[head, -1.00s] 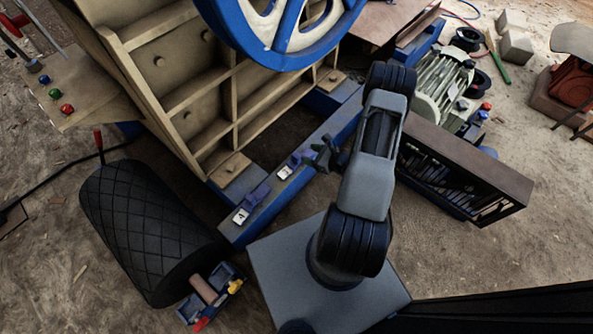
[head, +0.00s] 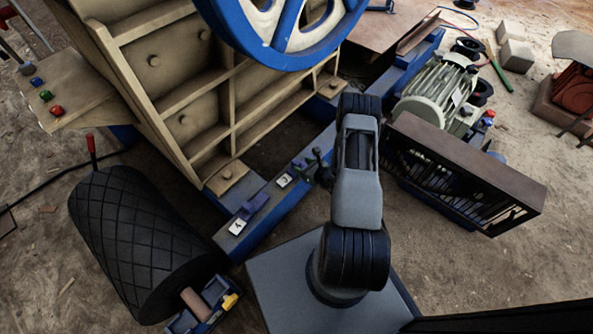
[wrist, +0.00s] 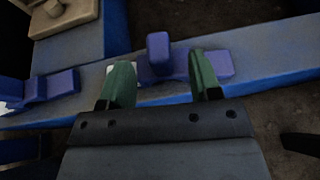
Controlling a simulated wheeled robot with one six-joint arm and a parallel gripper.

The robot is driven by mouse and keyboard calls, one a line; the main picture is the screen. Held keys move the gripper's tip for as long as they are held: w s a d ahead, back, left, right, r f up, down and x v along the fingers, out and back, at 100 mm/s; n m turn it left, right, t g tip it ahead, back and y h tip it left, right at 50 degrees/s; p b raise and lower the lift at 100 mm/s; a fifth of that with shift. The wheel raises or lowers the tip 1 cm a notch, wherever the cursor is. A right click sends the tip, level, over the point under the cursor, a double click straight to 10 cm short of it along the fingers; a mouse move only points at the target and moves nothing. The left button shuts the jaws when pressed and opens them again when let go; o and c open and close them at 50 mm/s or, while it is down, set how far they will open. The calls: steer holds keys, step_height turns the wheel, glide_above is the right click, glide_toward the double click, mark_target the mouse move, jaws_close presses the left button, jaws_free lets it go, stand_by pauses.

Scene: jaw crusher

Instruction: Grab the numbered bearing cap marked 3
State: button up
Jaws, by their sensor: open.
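Purple-blue bearing caps sit in a row on the blue beam. One cap (head: 256,204) has a white label reading 4 beside it. Farther along is a second label (head: 283,181); its digit is too small to read surely, but it may be 3. The cap by this label (head: 300,164) is next to my gripper (head: 320,168). In the wrist view, my gripper (wrist: 160,84) is open, its green fingers on either side of that cap (wrist: 158,60). The left finger partly hides a white label. Another cap (wrist: 50,86) lies to the left.
The blue beam (head: 262,222) runs along the foot of the tan crusher frame (head: 190,120), under a big blue-and-white wheel (head: 285,30). A black textured roller (head: 135,240) lies at left. A brown rack (head: 465,175) and a motor (head: 435,90) stand at right.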

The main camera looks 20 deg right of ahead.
mark_target(300, 164)
steer(key=b+x, duration=0.1)
steer(key=x, duration=0.2)
steer(key=shift+w+a+f+b, duration=0.15)
steer(key=shift+w+f+b, duration=0.05)
steer(key=shift+f+b, duration=0.2)
steer(key=shift+w+a+f, duration=0.1)
steer(key=shift+w+a, duration=0.05)
steer(key=shift+w, duration=0.35)
jaws_close()
